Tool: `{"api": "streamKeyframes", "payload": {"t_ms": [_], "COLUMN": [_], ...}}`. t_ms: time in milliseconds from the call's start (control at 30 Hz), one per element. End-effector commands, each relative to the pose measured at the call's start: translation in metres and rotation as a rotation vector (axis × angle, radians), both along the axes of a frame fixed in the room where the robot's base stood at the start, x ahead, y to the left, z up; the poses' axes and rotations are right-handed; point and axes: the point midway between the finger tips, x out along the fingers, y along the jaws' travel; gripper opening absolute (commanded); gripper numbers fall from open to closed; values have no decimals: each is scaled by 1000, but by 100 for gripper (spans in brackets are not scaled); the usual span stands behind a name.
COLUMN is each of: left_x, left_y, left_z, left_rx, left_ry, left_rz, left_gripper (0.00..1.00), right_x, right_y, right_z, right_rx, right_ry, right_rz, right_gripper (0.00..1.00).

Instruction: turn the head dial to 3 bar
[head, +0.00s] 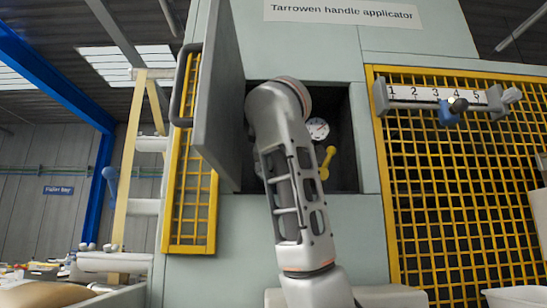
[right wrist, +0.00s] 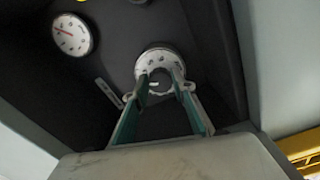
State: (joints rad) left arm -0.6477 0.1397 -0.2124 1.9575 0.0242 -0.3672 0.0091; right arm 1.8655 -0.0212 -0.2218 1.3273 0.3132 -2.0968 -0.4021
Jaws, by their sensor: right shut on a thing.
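The head dial (right wrist: 154,56) is a round pale grey knob with dark marks round its face, on the dark back wall of an open cabinet recess. My right gripper (right wrist: 160,86) has its two teal fingers closed on the dial's lower part in the right wrist view. A white round gauge (right wrist: 72,33) with a red needle is left of the dial there; the gauge also shows in the head view (head: 317,128). Its figures are too small to read. In the head view my right arm hides the dial and gripper. My left gripper is out of view.
The cabinet door (head: 222,90) stands open at the recess's left. A yellow lever (head: 328,160) sits inside, right of my arm. A numbered scale (head: 437,94) with a blue slider (head: 449,114) is on the yellow mesh guard (head: 455,190). The recess walls are close around my gripper.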

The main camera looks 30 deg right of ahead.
Motion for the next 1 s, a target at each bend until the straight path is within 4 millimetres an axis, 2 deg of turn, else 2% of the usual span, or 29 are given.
{"api": "streamKeyframes", "payload": {"t_ms": [200,500,1000], "left_x": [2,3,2], "left_y": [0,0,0], "left_z": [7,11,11], "left_rx": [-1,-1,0], "left_ry": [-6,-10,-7], "left_rz": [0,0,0], "left_gripper": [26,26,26], "right_x": [0,0,1], "right_y": [2,2,2], "right_z": [1,1,0], "right_rx": [-166,-328,-403], "right_ry": [78,158,196], "right_rz": [4,4,5], "right_gripper": [4,4,4]}}
